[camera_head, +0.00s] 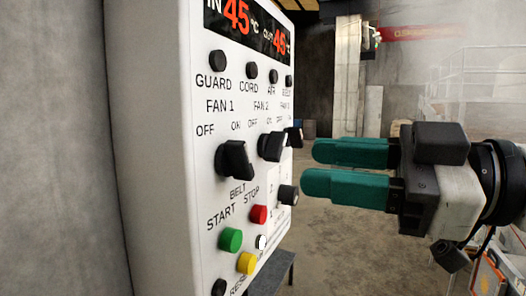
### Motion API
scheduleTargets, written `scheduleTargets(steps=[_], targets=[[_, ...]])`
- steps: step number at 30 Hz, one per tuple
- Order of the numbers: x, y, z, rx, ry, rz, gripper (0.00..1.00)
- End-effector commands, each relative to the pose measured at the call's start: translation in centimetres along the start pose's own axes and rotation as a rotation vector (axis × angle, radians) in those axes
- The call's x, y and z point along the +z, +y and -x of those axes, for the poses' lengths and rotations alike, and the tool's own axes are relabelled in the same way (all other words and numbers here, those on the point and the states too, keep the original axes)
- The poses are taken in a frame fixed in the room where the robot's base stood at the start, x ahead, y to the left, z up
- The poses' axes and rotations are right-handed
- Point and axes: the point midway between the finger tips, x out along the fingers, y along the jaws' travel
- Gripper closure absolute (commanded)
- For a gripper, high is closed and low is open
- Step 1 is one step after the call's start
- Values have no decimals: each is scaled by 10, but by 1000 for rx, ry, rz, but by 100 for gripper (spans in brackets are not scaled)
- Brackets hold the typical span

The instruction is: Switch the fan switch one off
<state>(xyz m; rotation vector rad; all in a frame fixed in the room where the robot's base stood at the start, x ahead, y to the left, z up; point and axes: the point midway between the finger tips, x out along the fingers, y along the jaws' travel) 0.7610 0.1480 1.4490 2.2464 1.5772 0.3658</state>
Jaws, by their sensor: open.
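The white control panel (158,120) stands on the left, seen at a slant. The black FAN 1 knob (235,160) is below the FAN 1 label, between OFF on the left and ON on the right. I cannot tell for sure which mark its handle points to. The FAN 2 knob (272,146) and the FAN 3 knob (295,136) are further right in the same row. My gripper (306,168) comes in from the right with its two teal fingers apart and nothing between them. Its tips are right of the FAN 1 knob, apart from it.
Below the knobs are a red stop button (259,214), a green start button (230,239), a yellow button (246,263) and a black dial (288,195). The dial appears close to my lower fingertip. A grey wall (60,150) is left; open floor (345,250) lies right.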

Motion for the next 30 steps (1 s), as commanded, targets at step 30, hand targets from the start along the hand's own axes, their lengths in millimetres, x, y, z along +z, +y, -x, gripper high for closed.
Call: scheduleTargets(steps=[30], targets=[[0,0,-88,2,-1,-2,68]])
